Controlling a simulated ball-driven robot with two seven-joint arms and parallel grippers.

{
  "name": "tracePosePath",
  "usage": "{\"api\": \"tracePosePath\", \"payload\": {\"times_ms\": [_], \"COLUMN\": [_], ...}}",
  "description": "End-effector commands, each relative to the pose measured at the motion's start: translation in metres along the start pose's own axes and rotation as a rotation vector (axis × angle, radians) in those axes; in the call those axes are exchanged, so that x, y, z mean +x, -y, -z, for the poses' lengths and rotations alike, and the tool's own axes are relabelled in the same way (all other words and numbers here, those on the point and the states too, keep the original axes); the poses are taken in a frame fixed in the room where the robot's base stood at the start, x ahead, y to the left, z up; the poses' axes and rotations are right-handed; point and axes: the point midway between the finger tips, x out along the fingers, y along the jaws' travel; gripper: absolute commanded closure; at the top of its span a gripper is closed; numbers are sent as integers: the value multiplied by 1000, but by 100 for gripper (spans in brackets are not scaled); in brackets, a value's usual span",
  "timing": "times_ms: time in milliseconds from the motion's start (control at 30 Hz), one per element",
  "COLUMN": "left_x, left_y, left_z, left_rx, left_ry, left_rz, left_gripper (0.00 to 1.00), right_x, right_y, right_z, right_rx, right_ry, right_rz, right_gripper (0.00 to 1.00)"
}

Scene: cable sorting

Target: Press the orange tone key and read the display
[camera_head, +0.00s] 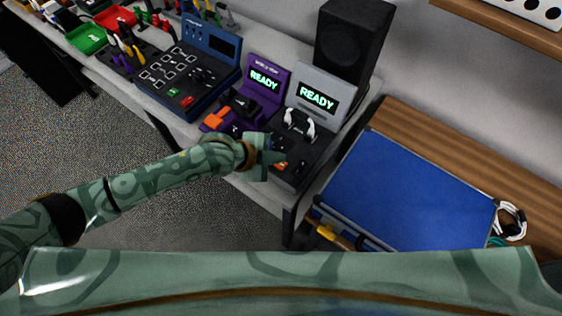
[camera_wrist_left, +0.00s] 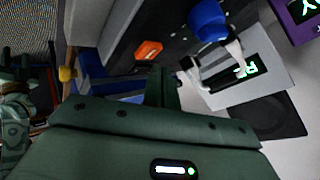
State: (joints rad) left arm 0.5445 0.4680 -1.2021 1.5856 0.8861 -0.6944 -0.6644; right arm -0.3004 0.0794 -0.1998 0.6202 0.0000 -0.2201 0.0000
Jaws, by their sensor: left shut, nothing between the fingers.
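An orange key (camera_head: 281,166) sits near the front of the dark base of the grey tester. The grey tester's display (camera_head: 317,96) reads READY in green. My left gripper (camera_head: 277,157) is over that base, right beside the orange key, partly covering the area. In the left wrist view the shut, empty fingers (camera_wrist_left: 162,86) point toward the orange key (camera_wrist_left: 148,50), with a small gap in the picture. I cannot tell whether they touch it. The display (camera_wrist_left: 252,67) is partly visible there.
A purple unit (camera_head: 267,82), also reading READY, stands left of the grey tester. White clamps (camera_head: 299,124) rise from the grey tester's base. A black speaker (camera_head: 351,42) stands behind. A blue case (camera_head: 405,190) lies to the right, with a coiled white cable (camera_head: 513,221) beside it.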

Motion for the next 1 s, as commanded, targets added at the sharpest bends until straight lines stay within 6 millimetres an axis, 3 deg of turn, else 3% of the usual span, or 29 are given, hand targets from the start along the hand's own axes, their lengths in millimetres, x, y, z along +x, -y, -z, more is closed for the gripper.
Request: {"api": "tracePosePath", "payload": {"times_ms": [1000], "left_x": [5], "left_y": [-4], "left_z": [-4], "left_rx": [0], "left_ry": [0], "left_rz": [0], "left_gripper": [100], "right_x": [4], "right_y": [0], "right_z": [-1], "right_rx": [0], "right_ry": [1], "right_rz": [0], "right_gripper": [64]}}
